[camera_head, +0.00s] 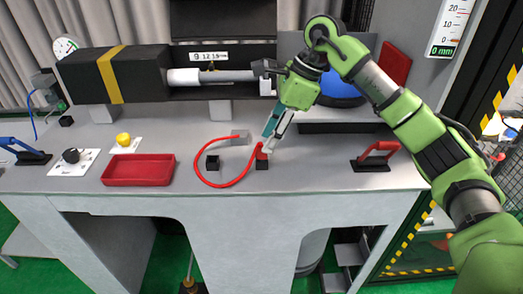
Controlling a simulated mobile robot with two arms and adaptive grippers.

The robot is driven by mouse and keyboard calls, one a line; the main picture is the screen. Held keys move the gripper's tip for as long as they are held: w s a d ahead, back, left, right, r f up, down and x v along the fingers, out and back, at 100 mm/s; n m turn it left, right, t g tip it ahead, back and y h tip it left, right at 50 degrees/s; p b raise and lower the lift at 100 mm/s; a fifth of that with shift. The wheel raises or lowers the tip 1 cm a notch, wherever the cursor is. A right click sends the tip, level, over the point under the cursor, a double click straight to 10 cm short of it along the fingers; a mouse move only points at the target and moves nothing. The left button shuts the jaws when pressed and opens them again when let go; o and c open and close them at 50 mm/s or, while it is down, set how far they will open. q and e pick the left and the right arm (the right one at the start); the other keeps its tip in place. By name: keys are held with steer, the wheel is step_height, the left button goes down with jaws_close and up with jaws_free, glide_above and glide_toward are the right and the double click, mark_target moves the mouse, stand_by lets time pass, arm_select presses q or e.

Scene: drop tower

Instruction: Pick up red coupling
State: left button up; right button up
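The red coupling (262,155) sits upright on a small black block (262,166) near the front of the grey bench. A red hose (203,177) curves from it in a loop to the left and back to a grey block (240,135). My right gripper (269,147) points down at the coupling from above and right, its fingertips at or very near the coupling's top. I cannot tell whether the fingers touch or grip it. My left gripper is not in view.
A second black block (212,163) stands inside the hose loop. A red tray (152,170), a yellow button (123,139) and a black knob (71,156) are to the left. A red-handled lever (376,156) stands to the right.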

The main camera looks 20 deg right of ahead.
mark_target(262, 156)
steer(key=p+x, duration=0.1)
steer(key=x, duration=0.2)
steer(key=shift+s+a+p, duration=0.15)
steer(key=shift+p, duration=0.15)
steer(key=shift+a+f, duration=0.1)
steer(key=shift+f, duration=0.2)
steer(key=c, duration=0.9)
